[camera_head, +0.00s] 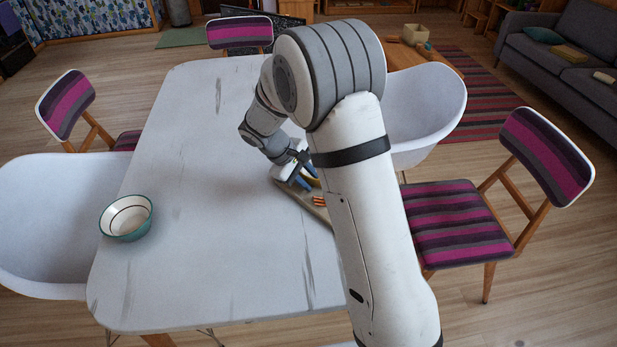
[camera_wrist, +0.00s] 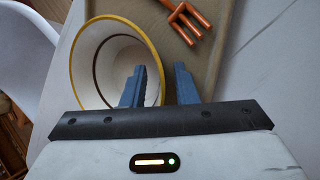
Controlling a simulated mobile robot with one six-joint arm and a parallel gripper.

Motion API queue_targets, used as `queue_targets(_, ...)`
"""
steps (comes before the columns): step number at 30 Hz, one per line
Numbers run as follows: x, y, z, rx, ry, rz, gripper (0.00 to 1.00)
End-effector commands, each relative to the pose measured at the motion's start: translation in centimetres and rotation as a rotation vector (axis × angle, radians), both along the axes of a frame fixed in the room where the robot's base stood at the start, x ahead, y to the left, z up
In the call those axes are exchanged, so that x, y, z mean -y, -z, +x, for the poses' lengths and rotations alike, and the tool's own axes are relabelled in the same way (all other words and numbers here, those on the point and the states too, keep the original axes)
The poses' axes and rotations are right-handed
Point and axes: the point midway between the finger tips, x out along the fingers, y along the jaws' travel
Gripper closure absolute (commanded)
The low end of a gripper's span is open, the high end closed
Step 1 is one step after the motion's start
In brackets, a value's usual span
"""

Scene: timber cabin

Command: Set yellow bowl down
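The yellow bowl (camera_wrist: 160,75) has a white inside, a brown inner ring and a yellow rim. It shows at the left of the wrist view, over the beige tray (camera_wrist: 222,75). In the head view only a sliver of the bowl (camera_head: 314,183) shows, mostly hidden by my arm. My gripper (camera_wrist: 161,68) has its blue fingers on either side of the bowl's near-right wall, one inside and one outside. A gap shows between the fingers and the wall, so they look open. In the head view my gripper (camera_head: 297,183) is low at the tray's far end.
An orange fork (camera_wrist: 186,18) lies on the tray beside the bowl. A teal-and-white bowl (camera_head: 126,218) stands at the left of the white table (camera_head: 200,270). The table's middle is clear. Chairs surround it, including a white one (camera_head: 425,105) behind my arm.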

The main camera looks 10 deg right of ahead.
Motion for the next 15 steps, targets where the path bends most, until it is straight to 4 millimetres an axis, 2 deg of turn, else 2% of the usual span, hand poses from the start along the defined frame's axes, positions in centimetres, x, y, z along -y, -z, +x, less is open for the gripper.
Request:
queue_targets(8, -0.7, -1.3, 0.0, 0.002, -0.004, 0.001, 0.73)
queue_targets(15, -3.4, -5.7, -0.1, 0.005, -0.003, 0.003, 0.73)
